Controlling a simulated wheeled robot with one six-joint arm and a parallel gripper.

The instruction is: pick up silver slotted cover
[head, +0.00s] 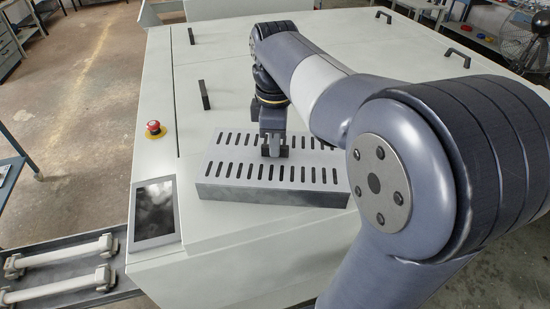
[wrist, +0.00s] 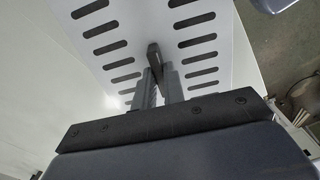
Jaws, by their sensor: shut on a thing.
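The silver slotted cover (head: 230,170) is a low metal box with two rows of dark slots, on or just above the pale machine top; I cannot tell if a gap lies beneath it. My gripper (head: 272,150) points down at the middle of the cover, between the slot rows. In the wrist view my gripper (wrist: 160,88) is shut on a dark upright handle (wrist: 155,58) of the slotted cover (wrist: 115,30). The fingers hide part of the handle, and my arm hides the area right of the cover in the head view.
The machine top (head: 225,60) is broad and mostly clear, with several black handles. A red emergency button (head: 153,127) and a dark screen (head: 154,210) are to the cover's left. Rails with white fittings (head: 60,262) lie at lower left. A fan (head: 520,35) stands at far right.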

